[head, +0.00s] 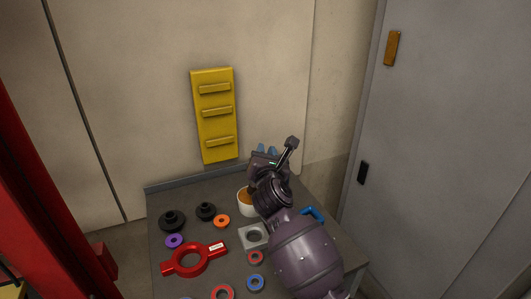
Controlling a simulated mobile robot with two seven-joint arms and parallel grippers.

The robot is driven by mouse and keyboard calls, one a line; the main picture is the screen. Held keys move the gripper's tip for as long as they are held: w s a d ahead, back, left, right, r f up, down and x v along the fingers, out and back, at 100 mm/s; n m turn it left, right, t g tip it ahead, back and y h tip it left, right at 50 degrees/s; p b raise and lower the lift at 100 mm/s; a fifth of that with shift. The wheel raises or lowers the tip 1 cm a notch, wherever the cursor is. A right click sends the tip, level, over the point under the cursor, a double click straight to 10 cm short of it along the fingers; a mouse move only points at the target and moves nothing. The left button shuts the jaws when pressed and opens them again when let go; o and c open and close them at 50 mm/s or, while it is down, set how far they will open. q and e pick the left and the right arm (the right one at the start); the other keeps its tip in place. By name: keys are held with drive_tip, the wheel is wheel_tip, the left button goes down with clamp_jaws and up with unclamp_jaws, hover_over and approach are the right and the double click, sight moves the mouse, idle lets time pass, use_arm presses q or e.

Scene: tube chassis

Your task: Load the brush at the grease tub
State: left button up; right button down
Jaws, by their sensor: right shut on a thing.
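The grease tub (243,206) is a small white cup with orange-brown content, standing on the grey table. Its right side is hidden behind my right arm. My right gripper (267,153), with blue fingertips, is above and just right of the tub, near the table's back edge. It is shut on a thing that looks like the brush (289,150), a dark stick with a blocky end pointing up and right. The bristles cannot be made out. My left gripper is not in view.
The table (160,279) carries a red two-handled tool (189,270), dark flanged parts (172,221), several coloured rings (222,221) and a grey square block (252,236). A blue curved part (314,213) shows beside my arm. A yellow rack (213,128) is on the wall behind.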

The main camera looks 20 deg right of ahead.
use_arm(q)
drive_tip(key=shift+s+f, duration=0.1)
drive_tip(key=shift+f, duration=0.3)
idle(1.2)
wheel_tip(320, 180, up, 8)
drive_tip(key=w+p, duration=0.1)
drive_tip(key=p, duration=0.4)
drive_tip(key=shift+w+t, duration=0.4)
idle(0.4)
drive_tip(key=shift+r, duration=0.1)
drive_tip(key=shift+p, duration=0.3)
